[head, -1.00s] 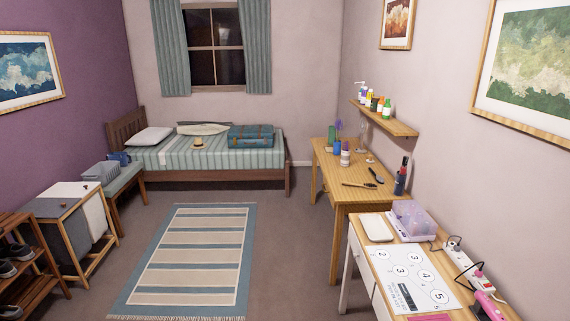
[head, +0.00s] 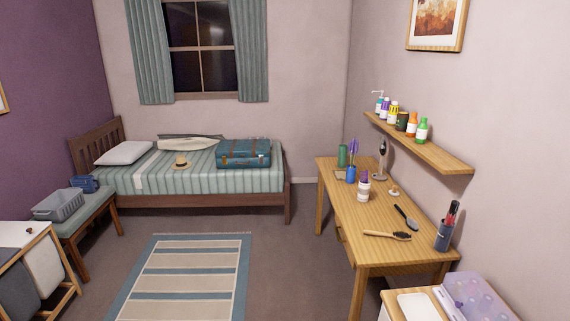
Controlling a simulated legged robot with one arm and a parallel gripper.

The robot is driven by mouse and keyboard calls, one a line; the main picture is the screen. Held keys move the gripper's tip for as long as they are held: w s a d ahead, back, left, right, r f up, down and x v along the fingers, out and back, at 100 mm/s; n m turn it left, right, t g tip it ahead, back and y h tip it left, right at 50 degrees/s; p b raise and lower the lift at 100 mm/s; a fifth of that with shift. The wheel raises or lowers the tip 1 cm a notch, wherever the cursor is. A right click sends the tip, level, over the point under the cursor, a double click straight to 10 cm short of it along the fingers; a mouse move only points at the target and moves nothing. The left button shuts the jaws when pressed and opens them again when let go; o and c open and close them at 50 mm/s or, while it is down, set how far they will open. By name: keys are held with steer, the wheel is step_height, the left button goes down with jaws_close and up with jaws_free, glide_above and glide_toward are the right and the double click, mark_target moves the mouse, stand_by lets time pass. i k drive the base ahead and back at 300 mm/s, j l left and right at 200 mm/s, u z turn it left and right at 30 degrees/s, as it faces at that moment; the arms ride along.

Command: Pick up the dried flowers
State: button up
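The dried flowers look like the purple sprigs (head: 353,148) standing in a small blue vase (head: 351,175) toward the far end of the wooden table (head: 385,220). They are small in the picture. A green container (head: 342,155) stands just behind them to the left, and a small round mirror (head: 381,158) stands to their right. A white container with a purple top (head: 363,190) stands in front of them. My gripper is not in view.
A wall shelf (head: 420,147) with several bottles hangs above the table's right side. Brushes (head: 388,235) and a dark cup (head: 443,236) occupy the table's near part. Floor left of the table, around the striped rug (head: 190,285), is clear.

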mark_target(352, 147)
steer(key=i, duration=1.15)
steer(key=i+z, duration=0.1)
steer(key=i, duration=1.05)
steer(key=i+j, duration=0.2)
steer(key=i, duration=0.95)
steer(key=z, duration=0.4)
steer(key=i+z, duration=0.15)
steer(key=z, duration=0.3)
steer(key=j+z, duration=0.1)
steer(key=z, duration=0.3)
steer(key=i+z, duration=0.1)
steer(key=z, duration=0.3)
